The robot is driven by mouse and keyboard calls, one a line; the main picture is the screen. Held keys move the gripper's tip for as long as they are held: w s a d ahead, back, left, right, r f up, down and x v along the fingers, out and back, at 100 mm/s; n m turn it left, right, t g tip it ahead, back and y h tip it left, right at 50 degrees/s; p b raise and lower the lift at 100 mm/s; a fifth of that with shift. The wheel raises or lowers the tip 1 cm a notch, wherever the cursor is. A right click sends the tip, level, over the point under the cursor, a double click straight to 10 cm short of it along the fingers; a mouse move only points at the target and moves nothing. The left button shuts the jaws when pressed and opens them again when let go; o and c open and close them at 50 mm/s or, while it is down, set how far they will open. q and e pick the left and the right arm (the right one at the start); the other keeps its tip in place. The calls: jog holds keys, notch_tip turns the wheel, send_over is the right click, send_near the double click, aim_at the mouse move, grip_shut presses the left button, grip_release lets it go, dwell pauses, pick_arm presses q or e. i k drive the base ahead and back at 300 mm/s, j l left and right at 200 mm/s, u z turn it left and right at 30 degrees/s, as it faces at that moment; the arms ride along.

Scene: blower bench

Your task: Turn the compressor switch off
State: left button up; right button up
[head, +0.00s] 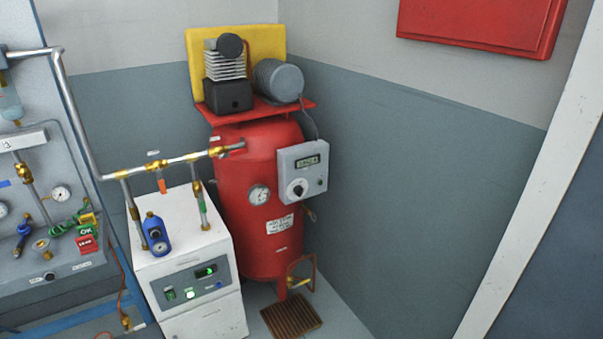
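The compressor is a red upright tank (238,180) in the corner, with a motor and finned pump (226,68) on its top plate. A light grey control box (303,172) is mounted on the tank's right side. The box carries a small display (308,161) and a round black switch knob (299,188) with a white pointer mark. The mark's exact direction is too small to tell. Neither of my grippers shows in the head view.
A white dryer cabinet (185,265) with lit indicators stands in front left of the tank. Metal pipes (170,163) run above it to a panel (60,150) with gauges at left. A drain grate (291,317) lies on the floor. A red wall box (480,22) hangs upper right.

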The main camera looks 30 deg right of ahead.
aim_at(299, 190)
jog(key=z, duration=1.25)
